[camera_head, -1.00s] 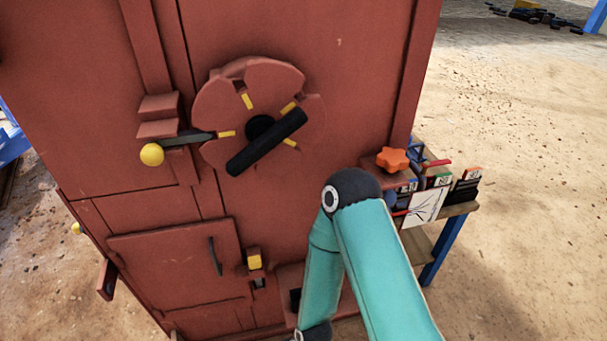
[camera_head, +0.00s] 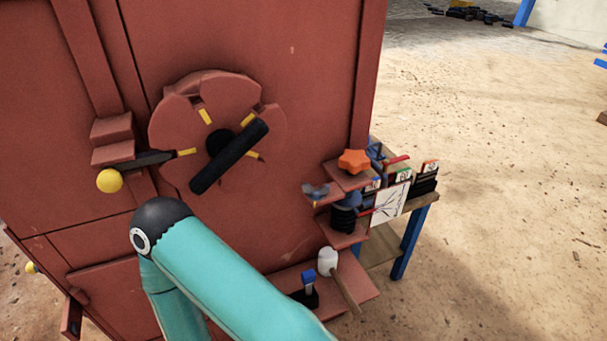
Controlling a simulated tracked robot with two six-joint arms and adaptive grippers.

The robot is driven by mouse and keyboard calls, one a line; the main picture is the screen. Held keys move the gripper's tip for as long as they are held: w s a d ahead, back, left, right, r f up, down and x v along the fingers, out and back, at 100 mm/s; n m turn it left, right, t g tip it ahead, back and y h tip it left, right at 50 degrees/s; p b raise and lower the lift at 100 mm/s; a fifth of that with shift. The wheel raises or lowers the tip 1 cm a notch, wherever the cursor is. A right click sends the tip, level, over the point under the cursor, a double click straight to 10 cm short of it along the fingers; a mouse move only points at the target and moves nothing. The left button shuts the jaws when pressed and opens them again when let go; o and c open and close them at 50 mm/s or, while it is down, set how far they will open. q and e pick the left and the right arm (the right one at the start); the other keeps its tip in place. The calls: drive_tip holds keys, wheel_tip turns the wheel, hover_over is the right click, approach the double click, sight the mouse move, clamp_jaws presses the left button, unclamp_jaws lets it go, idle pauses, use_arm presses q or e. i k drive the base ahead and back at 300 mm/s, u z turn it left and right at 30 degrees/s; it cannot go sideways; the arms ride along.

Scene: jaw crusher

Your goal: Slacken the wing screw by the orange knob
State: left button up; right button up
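The orange star-shaped knob (camera_head: 354,161) sits on top of a small red bracket at the right edge of the red crusher housing. Just below and left of it is a small grey winged part with a yellow-orange tip (camera_head: 316,192), which looks like the wing screw. A dark ribbed cylinder (camera_head: 344,218) stands under the bracket. A teal arm of mine with a dark joint reaches across the lower left, well left of the knob. Neither gripper shows in the head view.
The red housing (camera_head: 330,60) carries a round hub with a black bar handle (camera_head: 230,157) and a yellow-ball lever (camera_head: 110,181). A lower shelf holds a white-headed mallet (camera_head: 328,262) and a blue-topped switch (camera_head: 308,278). A bench (camera_head: 405,245) stands behind at right; sandy floor beyond is open.

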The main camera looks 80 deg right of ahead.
sight(316, 192)
drive_tip(key=z, duration=0.15)
drive_tip(key=k, duration=1.55)
drive_tip(key=z, duration=1.05)
drive_tip(key=i, duration=0.95)
drive_tip(key=z, duration=0.05)
